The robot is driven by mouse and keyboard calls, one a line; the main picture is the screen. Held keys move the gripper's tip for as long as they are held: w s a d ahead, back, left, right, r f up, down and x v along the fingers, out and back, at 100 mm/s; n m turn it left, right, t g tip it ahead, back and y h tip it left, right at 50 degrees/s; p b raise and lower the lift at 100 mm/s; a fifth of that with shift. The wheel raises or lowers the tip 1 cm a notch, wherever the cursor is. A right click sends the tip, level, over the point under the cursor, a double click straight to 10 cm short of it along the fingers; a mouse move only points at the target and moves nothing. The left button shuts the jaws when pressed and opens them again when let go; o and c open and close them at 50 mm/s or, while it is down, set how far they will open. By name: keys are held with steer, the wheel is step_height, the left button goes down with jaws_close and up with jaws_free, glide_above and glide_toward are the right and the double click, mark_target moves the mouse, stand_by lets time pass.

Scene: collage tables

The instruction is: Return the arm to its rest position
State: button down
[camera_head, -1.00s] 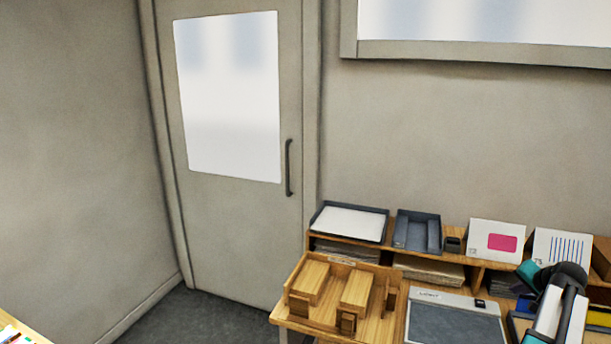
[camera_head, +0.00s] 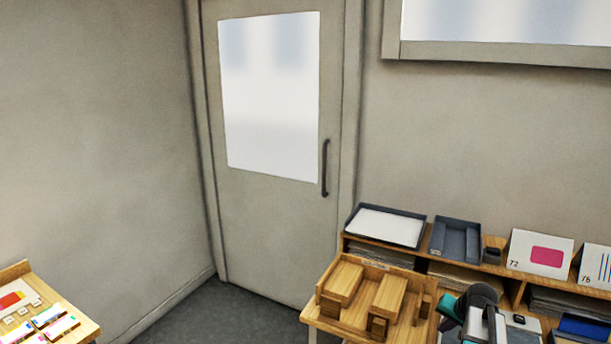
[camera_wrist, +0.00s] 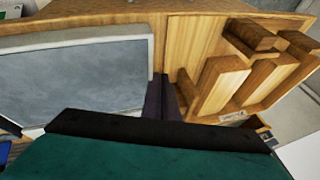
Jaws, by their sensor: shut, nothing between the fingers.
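My gripper (camera_wrist: 164,98) shows in the wrist view as two dark fingers side by side, shut with nothing between them. It hangs above the table, over the gap between a grey framed board (camera_wrist: 75,68) and a wooden tray (camera_wrist: 188,35). My arm, white, black and teal, is at the lower right in the head view; its fingers cannot be made out there. The arm is folded in front of the desk, and hides part of it.
The wooden tray (camera_head: 327,311) holding wooden blocks stands at the desk's left end. Behind it, a shelf carries a paper tray (camera_head: 420,240), a dark tray (camera_head: 456,241) and cards (camera_head: 540,254). Another table (camera_head: 82,330) is at lower left. Floor between (camera_head: 225,318) is clear.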

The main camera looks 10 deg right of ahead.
steer(key=s+a+f+n+g, duration=0.25)
steer(key=a+f, duration=0.25)
steer(key=a, duration=0.8)
steer(key=s+a+f+n+g, duration=0.1)
steer(key=s+a+f+n, duration=0.3)
steer(key=a, duration=0.8)
steer(key=s+a+f+n+g, duration=0.25)
steer(key=a+f, duration=0.35)
steer(key=a, duration=0.7)
steer(key=s+f+g+b, duration=0.5)
steer(key=s+f+b, duration=0.5)
steer(key=s+f, duration=1.5)
step_height(320, 180, down, 3)
steer(key=shift+r, duration=0.1)
steer(key=shift+s+d, duration=0.1)
